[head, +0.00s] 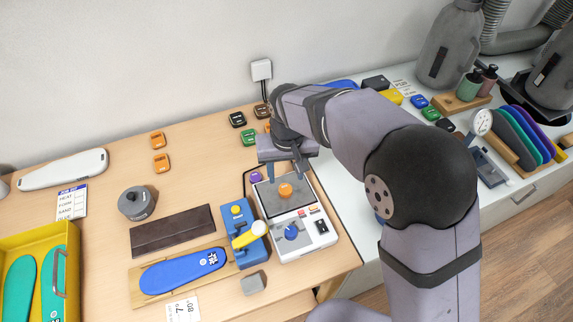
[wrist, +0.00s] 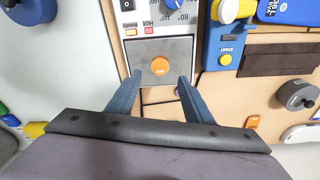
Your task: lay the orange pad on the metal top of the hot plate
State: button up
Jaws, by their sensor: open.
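The hot plate (head: 307,228) is a white box with a grey metal top (head: 272,205), a blue knob and small switches. A small orange pad (head: 285,190) lies on the metal top, near its middle. It also shows in the wrist view (wrist: 160,66), flat on the metal top (wrist: 142,51) between and beyond my fingertips. My gripper (head: 285,172) is open and empty at the back edge of the hot plate, apart from the pad. In the wrist view its two blue-grey fingers (wrist: 160,80) are spread wide.
A blue press (head: 248,240) with a yellow handle stands close left of the hot plate. Other orange pads (head: 158,140) and a purple pad (head: 255,177) lie on the wooden table. A grey weight (head: 137,203) and dark mat (head: 173,231) lie left.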

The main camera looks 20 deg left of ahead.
jog(key=shift+s+d+r+b, duration=0.1)
jog(key=shift+s+r+b, duration=0.1)
jog(key=shift+r, duration=1)
jog(key=shift+s+d+r+b, duration=0.1)
jog(key=shift+r+b, duration=0.05)
jog(key=shift+r, duration=1)
jog(key=shift+w, duration=0.1)
jog(key=d+f+m, duration=0.3)
jog(key=d+m, duration=0.1)
jog(key=d, duration=1.8)
jog(key=s+d+f+m+g, duration=0.1)
jog(key=s+d+f, duration=0.3)
jog(key=s+d, duration=0.6)
jog(key=shift+s+d+m+h, duration=0.35)
jog(key=shift+d+m, duration=0.35)
jog(key=shift+d, duration=0.3)
